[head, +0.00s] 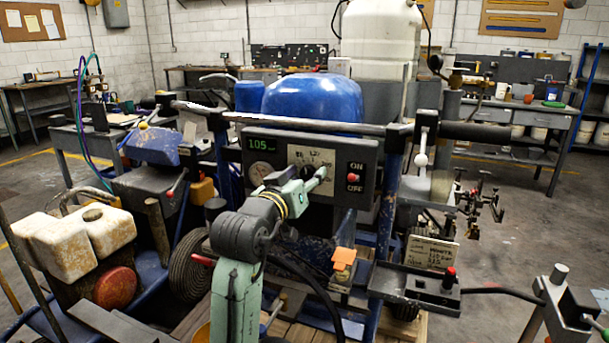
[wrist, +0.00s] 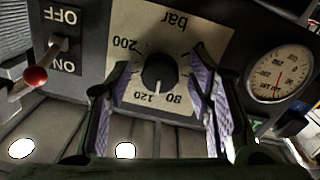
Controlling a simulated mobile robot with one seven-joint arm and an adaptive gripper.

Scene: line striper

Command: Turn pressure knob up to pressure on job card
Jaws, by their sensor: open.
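The pressure knob (wrist: 159,74) is a round black knob on a cream dial plate (wrist: 205,38) marked 80, 120, 200 and bar, upside down in the wrist view. My gripper (wrist: 161,92) is open, with one purple-padded finger on each side of the knob. Whether the pads touch it cannot be told. In the head view my gripper (head: 322,176) is at the dial plate and hides the knob. A green display (head: 261,144) on the panel reads about 105. The job card (head: 430,252) stands at the lower right; its small writing is hard to read.
A toggle switch marked ON and OFF (head: 354,180) is right of the dial; its red tip (wrist: 36,76) shows in the wrist view. A round gauge (wrist: 280,87) sits on the dial's other side. A horizontal bar (head: 300,122) crosses above the panel.

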